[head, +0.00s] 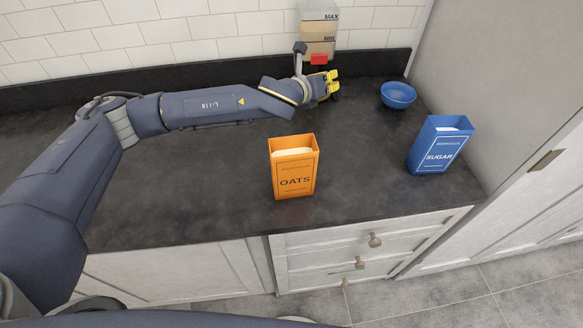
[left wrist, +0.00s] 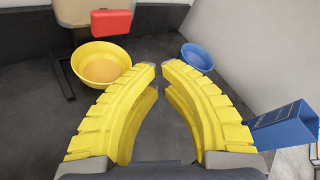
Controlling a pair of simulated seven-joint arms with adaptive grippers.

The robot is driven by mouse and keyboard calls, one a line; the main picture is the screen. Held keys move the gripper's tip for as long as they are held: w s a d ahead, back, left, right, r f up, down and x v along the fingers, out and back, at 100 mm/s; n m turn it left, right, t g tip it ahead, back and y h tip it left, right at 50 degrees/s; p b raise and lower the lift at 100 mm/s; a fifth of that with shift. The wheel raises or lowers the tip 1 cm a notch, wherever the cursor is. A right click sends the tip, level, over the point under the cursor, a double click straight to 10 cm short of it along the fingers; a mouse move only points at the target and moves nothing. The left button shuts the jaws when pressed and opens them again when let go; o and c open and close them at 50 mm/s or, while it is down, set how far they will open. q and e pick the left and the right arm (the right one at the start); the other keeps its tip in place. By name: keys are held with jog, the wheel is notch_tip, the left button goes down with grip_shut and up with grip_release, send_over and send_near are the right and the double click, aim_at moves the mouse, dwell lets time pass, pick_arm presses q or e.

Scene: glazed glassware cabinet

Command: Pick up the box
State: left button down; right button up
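Two boxes stand upright on the dark counter. The orange OATS box (head: 294,168), open at the top with pale contents, is near the front edge in the middle. The blue SUGAR box (head: 439,146), also open-topped, is at the right; it shows in the left wrist view (left wrist: 284,127) at the right edge. My left gripper (head: 334,81) is at the back of the counter, away from both boxes. In the left wrist view its yellow fingers (left wrist: 161,70) are apart with nothing between them. My right gripper is not in view.
A dispenser (head: 320,28) marked MAX and MIN, with a red part (head: 319,60), stands at the back wall. A yellow bowl (left wrist: 101,70) sits near it, and a blue bowl (head: 398,95) is to the right. The counter left of the OATS box is clear.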

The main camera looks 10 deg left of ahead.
pick_arm(q)
jog(key=c, duration=0.6)
grip_release()
jog(key=shift+o, duration=0.2)
jog(key=shift+a, duration=0.1)
